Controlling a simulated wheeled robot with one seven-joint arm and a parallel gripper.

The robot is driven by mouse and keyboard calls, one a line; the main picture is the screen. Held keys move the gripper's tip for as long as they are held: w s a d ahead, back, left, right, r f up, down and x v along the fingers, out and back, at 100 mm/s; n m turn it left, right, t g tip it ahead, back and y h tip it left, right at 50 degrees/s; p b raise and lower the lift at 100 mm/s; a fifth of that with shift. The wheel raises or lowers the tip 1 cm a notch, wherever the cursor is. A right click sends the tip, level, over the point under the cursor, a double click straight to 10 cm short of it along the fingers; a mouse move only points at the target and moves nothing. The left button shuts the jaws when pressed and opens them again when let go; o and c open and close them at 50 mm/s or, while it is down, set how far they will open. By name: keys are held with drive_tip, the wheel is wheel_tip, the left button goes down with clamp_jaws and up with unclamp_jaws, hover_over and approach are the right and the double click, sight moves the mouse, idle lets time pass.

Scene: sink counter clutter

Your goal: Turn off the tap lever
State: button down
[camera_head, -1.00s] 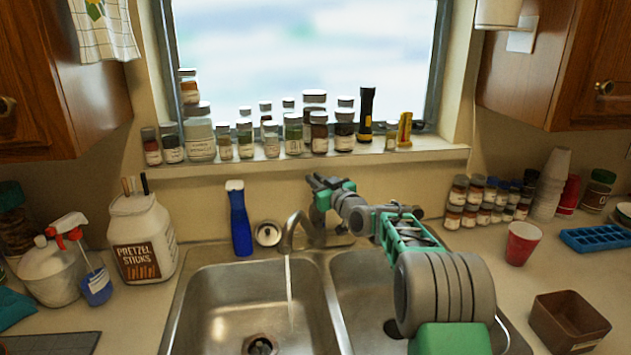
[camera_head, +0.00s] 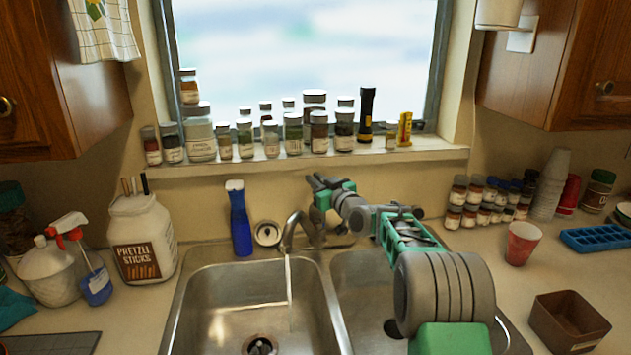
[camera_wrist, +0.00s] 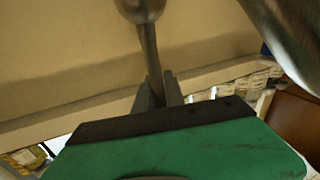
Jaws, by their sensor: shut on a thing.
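The metal tap (camera_head: 293,228) stands behind the divider of the double sink, and its spout curves over the left basin. A thin stream of water (camera_head: 288,280) runs from the spout. My gripper (camera_head: 318,181) is above and just right of the spout, at the top of the tap. In the wrist view my gripper (camera_wrist: 158,92) has both fingers around the thin metal tap lever (camera_wrist: 150,55), shut on it. The lever widens into a rounded metal part at the top of that view. In the head view my gripper and arm hide most of the lever.
The sink's left basin (camera_head: 220,300) is empty of dishes. A blue bottle (camera_head: 240,222) stands left of the tap. Several jars and a flashlight (camera_head: 366,115) line the window sill behind my gripper. A red cup (camera_head: 523,243) and brown box (camera_head: 568,320) stand on the right counter.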

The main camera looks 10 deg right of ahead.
drive_tip(key=shift+f, duration=0.15)
drive_tip(key=shift+s+f+b, duration=0.1)
drive_tip(key=shift+f+b, duration=0.15)
drive_tip(key=shift+b, duration=0.7)
drive_tip(key=b, duration=0.4)
drive_tip(key=shift+s+d+f+t, duration=0.1)
drive_tip(key=shift+s+f+t, duration=0.2)
drive_tip(key=shift+t, duration=0.1)
drive_tip(key=t+b, duration=0.1)
drive_tip(key=b, duration=0.4)
drive_tip(key=shift+s+y, duration=0.4)
drive_tip(key=shift+s+r+t+b, duration=0.1)
drive_tip(key=shift+r+t+b, duration=0.25)
drive_tip(key=shift+b, duration=0.3)
drive_tip(key=shift+r, duration=0.1)
drive_tip(key=c, duration=1.4)
unclamp_jaws()
drive_tip(key=shift+d, duration=0.1)
